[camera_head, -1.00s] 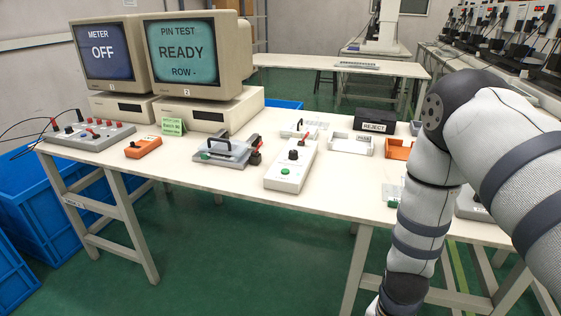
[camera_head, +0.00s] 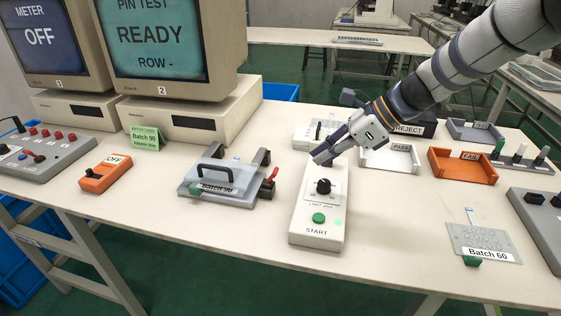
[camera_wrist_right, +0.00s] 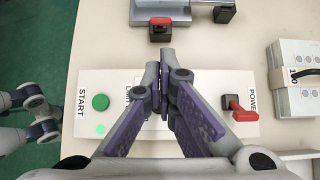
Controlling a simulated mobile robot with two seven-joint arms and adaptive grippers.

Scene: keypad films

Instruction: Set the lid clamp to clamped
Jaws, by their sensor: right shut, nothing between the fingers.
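The fixture with a clear lid and black handle (camera_head: 209,168) stands mid-table with a "Batch 90" label. Its lid looks lowered. The lid clamp has a red-tipped lever (camera_head: 271,175) at the fixture's right side. The red tip also shows at the top of the right wrist view (camera_wrist_right: 160,21). My right gripper (camera_head: 323,157) is shut and empty, above the white START box (camera_head: 318,226), to the right of the clamp and apart from it. In the right wrist view, its fingers (camera_wrist_right: 163,92) hide part of that box. Part of my left gripper (camera_wrist_right: 35,112) shows at the left edge; its opening is unclear.
An orange OFF switch box (camera_head: 105,175) and a meter panel (camera_head: 45,158) lie left. PASS (camera_head: 388,160) and FAIL (camera_head: 463,167) trays stand right. A "Batch 60" keypad film (camera_head: 482,238) lies front right. The table front is mostly clear.

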